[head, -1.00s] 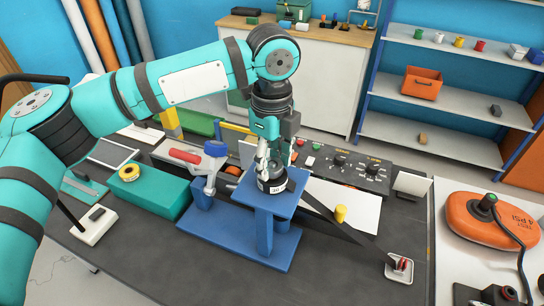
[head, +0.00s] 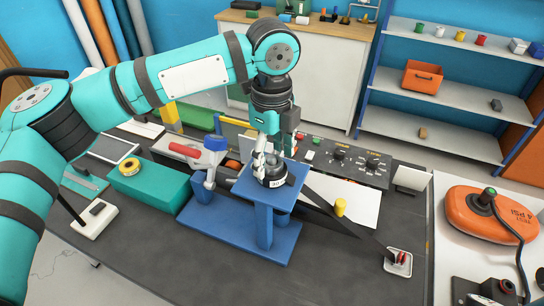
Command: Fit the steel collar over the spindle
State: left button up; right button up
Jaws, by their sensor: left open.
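My left gripper (head: 268,158) points down over the small platform of a blue stand (head: 262,192). It is open, its fingertips close to a dark round piece (head: 275,182) with a pale number label on the platform. A grey metallic part shows between and just under the fingers, probably the steel collar; I cannot tell it apart clearly from the fingers. The spindle cannot be made out; the gripper and the round piece may hide it. Whether the collar sits around a spindle cannot be told. My right gripper is not in view.
A control panel (head: 345,160) is behind. A dark strap runs right past a yellow peg (head: 340,207). An orange inflatable (head: 490,218) lies at right.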

pick_arm(q)
notch_tip(320, 180, up, 12)
jog(key=b, duration=0.1)
jog(key=shift+r, duration=0.15)
dwell(0.3)
